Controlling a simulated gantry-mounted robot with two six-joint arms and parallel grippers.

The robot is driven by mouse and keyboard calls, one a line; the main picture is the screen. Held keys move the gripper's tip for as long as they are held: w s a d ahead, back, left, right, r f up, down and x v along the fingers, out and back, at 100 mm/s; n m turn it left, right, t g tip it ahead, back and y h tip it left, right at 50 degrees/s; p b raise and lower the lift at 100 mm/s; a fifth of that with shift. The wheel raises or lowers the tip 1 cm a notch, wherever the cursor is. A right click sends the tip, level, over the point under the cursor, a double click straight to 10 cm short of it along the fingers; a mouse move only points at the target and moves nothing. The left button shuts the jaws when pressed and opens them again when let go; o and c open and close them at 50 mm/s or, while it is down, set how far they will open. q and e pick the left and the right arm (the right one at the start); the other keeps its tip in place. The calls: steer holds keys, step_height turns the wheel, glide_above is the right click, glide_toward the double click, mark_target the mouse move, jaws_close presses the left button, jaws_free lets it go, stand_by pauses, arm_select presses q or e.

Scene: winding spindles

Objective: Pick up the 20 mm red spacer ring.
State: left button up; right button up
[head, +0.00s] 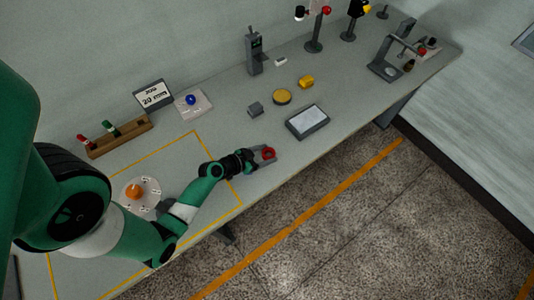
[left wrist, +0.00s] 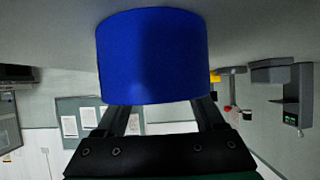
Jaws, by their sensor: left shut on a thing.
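A small red ring (head: 269,153) is at the fingertips of my left gripper (head: 266,154) in the head view, near the table's front edge. The gripper is shut on it. In the left wrist view the fingers (left wrist: 160,112) hold a wide, smooth cylindrical piece (left wrist: 152,55) that looks blue, so the two views disagree on its colour. It hides the fingertips. A sign (head: 154,95) behind the yellow outline reads "20 mm". My right gripper is not in view.
A wooden rack (head: 120,136) holds red and green pieces. A blue ball (head: 191,99) sits on a white plate.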

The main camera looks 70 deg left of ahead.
arm_select(q)
step_height(320, 180, up, 3)
steer(key=shift+p, duration=0.8)
steer(key=s+d+r+p, duration=0.3)
steer(key=d+r+p, duration=0.3)
steer(key=d+r, duration=0.4)
steer(key=d, duration=0.3)
steer(key=shift+d+p, duration=0.35)
